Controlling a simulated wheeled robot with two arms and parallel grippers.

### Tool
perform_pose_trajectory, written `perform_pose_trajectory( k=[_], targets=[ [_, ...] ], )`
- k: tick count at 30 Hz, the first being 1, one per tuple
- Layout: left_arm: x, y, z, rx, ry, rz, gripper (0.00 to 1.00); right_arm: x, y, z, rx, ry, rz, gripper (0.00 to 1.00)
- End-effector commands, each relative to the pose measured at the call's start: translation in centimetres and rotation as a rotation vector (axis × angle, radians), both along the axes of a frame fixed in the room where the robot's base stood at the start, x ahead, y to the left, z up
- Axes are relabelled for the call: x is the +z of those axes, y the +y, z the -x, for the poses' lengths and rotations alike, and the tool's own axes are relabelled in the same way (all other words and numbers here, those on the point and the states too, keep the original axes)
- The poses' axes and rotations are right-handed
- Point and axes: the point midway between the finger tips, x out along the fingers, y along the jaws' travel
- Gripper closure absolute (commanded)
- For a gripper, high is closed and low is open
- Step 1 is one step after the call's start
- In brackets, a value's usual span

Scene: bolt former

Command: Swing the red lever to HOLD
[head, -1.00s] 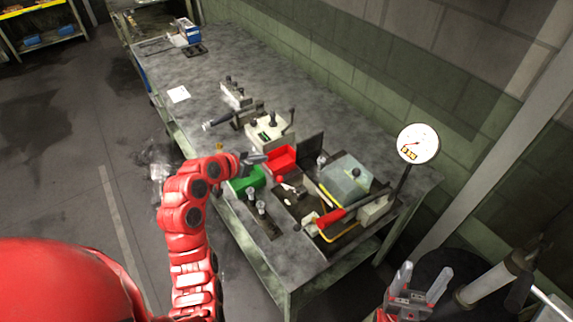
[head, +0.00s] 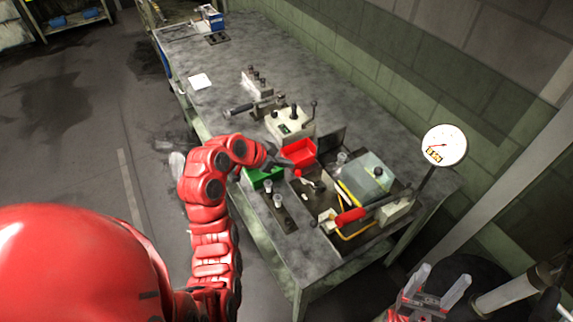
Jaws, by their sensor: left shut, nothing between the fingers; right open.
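A long red-handled lever (head: 350,216) lies across the front of the forming machine (head: 362,178), its bar reaching right. A smaller lever with a red ball knob (head: 298,173) stands left of the machine, in front of the red bin. I cannot read a HOLD mark. My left gripper (head: 290,164) is shut and empty, just above and left of the red ball knob, over the gap between the green and red bins. I cannot tell whether it touches the knob. My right gripper (head: 441,286) is open and empty at the lower right, off the bench.
A red bin (head: 300,150) and a green bin (head: 258,181) stand close to my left gripper. A control box (head: 290,125) with upright levers is behind them. A round gauge (head: 444,145) rises on a post at the right. The bench's far left (head: 225,75) is mostly clear.

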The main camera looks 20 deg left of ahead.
Motion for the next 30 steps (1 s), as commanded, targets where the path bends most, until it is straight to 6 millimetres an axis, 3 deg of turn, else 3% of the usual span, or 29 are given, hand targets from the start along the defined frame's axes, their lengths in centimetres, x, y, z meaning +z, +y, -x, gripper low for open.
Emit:
perform_pose_trajectory(
  k=[3,12,30],
  targets=[
    [-1.4,-1.2,-1.2,-0.005,0.012,0.001,1.00,1.7,0.0,0.0,0.000,-0.001,0.000,0.35],
    [-4.4,-2.7,-3.6,-0.002,0.009,0.002,1.00,3.2,0.0,0.0,0.000,-0.001,0.000,0.35],
    [-5.1,-3.0,-4.1,0.006,0.004,0.000,1.00,3.2,0.0,0.0,0.000,-0.001,0.000,0.35]
  ],
)
